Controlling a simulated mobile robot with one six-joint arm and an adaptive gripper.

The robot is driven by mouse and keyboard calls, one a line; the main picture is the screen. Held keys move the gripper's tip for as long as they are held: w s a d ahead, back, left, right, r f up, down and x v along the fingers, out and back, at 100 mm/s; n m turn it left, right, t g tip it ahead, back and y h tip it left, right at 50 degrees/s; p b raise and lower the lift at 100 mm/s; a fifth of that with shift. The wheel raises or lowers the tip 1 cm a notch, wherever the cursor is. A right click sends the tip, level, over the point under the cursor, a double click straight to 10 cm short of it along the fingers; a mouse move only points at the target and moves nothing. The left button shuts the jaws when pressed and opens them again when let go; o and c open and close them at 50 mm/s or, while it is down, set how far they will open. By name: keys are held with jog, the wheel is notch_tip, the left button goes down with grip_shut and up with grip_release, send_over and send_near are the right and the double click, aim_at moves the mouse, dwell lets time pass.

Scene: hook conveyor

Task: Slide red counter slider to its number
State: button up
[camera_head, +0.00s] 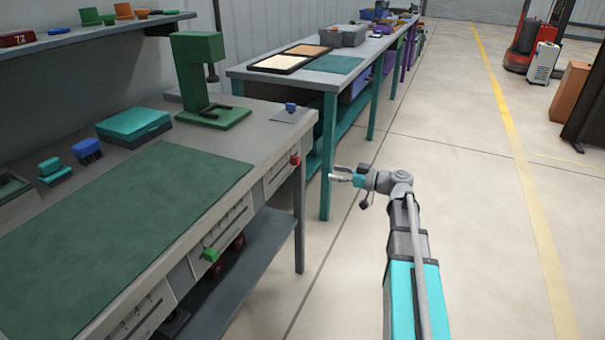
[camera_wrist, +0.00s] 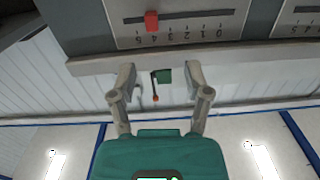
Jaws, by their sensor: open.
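The red slider (camera_head: 295,160) sits on the front face of the workbench, near its far right end. In the wrist view, the red slider (camera_wrist: 151,20) stands in a slot on a grey scale panel (camera_wrist: 190,35), which appears upside down with numbers from 0 to 5. The slider is close to the 4. My gripper (camera_head: 340,174) is right of the bench front, apart from the slider. In the wrist view my gripper (camera_wrist: 158,80) is open, its fingers below the panel's edge and nothing held. A red block marked 72 (camera_head: 17,38) lies on the wall shelf.
A green slider (camera_head: 210,254) is on a nearer panel of the bench front. The bench (camera_head: 275,125) carries a green press (camera_head: 205,80) and a teal box (camera_head: 133,125). A teal table leg (camera_head: 327,165) stands near my gripper.

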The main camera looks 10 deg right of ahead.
aim_at(299, 162)
jog(key=shift+w+d+t, duration=0.2)
jog(key=shift+d+t, duration=0.1)
jog(key=shift+d, duration=0.3)
jog(key=shift+a, duration=0.1)
jog(key=shift+x, duration=6.85)
jog(key=shift+r, duration=0.1)
grip_shut()
